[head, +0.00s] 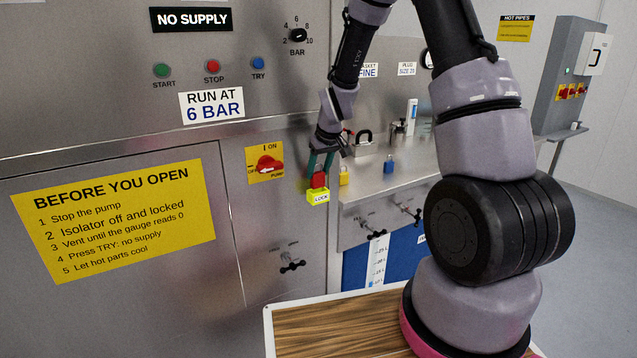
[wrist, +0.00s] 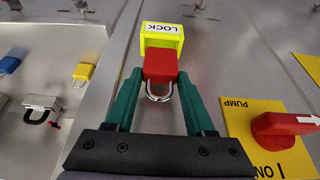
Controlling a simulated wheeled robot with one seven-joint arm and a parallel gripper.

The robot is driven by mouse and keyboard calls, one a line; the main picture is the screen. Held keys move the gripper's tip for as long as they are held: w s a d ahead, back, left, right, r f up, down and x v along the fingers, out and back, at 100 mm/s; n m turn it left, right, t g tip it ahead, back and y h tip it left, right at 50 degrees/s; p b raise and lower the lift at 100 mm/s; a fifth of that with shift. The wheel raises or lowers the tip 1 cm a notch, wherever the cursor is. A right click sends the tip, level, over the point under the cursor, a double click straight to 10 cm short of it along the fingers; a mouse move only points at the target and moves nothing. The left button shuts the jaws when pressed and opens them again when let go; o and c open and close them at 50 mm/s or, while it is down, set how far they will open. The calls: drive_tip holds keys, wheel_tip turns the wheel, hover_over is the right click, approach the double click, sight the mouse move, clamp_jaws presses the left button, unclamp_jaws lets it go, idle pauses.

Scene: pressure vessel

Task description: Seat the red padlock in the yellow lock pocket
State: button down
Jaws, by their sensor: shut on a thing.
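The red padlock (wrist: 160,66) is between the green fingers of my gripper (wrist: 157,82) in the wrist view, its metal shackle toward my palm. My gripper is shut on it. The yellow lock pocket (wrist: 161,40), marked LOCK, is on the grey panel just past the padlock's body. The padlock's far end meets or overlaps the pocket's edge; I cannot tell how far in it is. In the head view the red padlock (head: 319,180) is directly above the yellow pocket (head: 318,196), and my gripper (head: 320,170) reaches down to it from above.
The red pump isolator knob (head: 269,163) is on its yellow plate, left of the pocket. Yellow (head: 344,176) and blue (head: 389,165) padlocks are on the steel shelf to the right. A black valve handle (head: 292,262) sticks out below.

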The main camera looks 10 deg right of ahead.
sight(320, 178)
drive_tip(key=shift+f, duration=1.85)
drive_tip(key=shift+f, duration=0.15)
drive_tip(key=shift+c, duration=1.3)
unclamp_jaws()
drive_tip(key=s+d+r+m, duration=0.15)
drive_tip(key=s+r, duration=0.35)
drive_tip(key=r, duration=0.5)
drive_tip(key=s+d+r, duration=0.2)
drive_tip(key=s+r, duration=0.2)
drive_tip(key=r, duration=0.6)
drive_tip(key=s+d+r+m+t, duration=0.1)
drive_tip(key=s+r+m, duration=0.2)
drive_tip(key=s+r, duration=0.3)
drive_tip(key=s+d+r+m+t, duration=0.1)
drive_tip(key=s+r, duration=0.6)
drive_tip(key=s, duration=0.8)
drive_tip(key=shift+d+r+m+t+y, duration=0.25)
drive_tip(key=shift+m+t, duration=0.25)
drive_tip(key=shift+m, duration=0.65)
